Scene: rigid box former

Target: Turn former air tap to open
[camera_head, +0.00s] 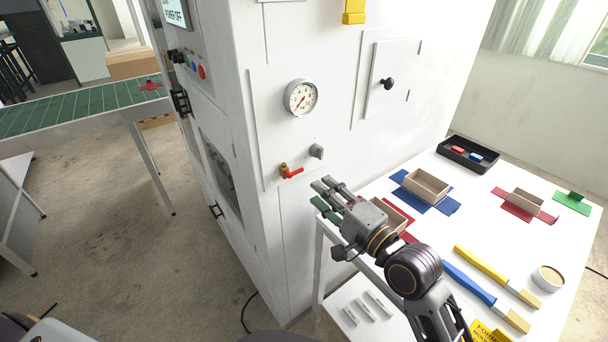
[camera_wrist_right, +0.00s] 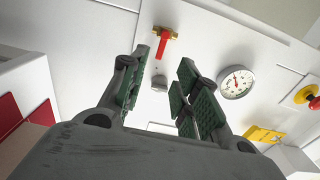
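The air tap is a brass valve with a red lever (camera_head: 292,173) on the white front of the machine, below a round gauge (camera_head: 299,97). In the head view the lever points right, roughly level. A small grey knob (camera_head: 317,151) sits to its upper right. My right gripper (camera_head: 326,191) is just to the right of and below the tap, apart from it. In the right wrist view its green-padded fingers (camera_wrist_right: 163,95) are spread with nothing between them. The red lever (camera_wrist_right: 165,46) shows beyond the fingertips. My left gripper is not in view.
A white table (camera_head: 395,261) stands at the right with a black tray (camera_head: 468,154), cardboard boxes (camera_head: 426,186) and brushes (camera_head: 470,284). My right arm passes over its near left corner. A green conveyor (camera_head: 75,109) is at the left. The floor before the machine is clear.

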